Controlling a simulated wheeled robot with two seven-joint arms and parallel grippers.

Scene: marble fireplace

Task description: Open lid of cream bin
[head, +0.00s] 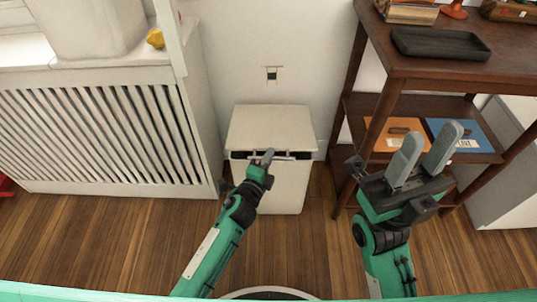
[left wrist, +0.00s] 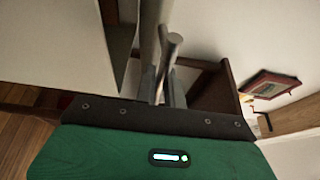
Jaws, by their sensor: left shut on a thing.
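The cream bin (head: 282,192) stands on the floor against the wall in the middle of the head view. Its lid (head: 270,126) is on top, with a dark gap (head: 303,154) under its front edge, so it looks slightly raised. A thin metal handle bar (head: 287,158) runs along the lid's front. My left gripper (head: 266,158) is at the front of the lid, shut on the handle. In the left wrist view the metal bar (left wrist: 170,55) stands at my left fingers. My right gripper (head: 424,155) is open and empty, in front of the shelf.
A white slatted radiator cover (head: 100,135) stands left of the bin. A dark wooden shelf (head: 440,65) with a black tray (head: 440,44) and orange and blue folders (head: 462,137) stands at right. The wall behind the bin has a small socket (head: 272,74). Wooden floor lies in front.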

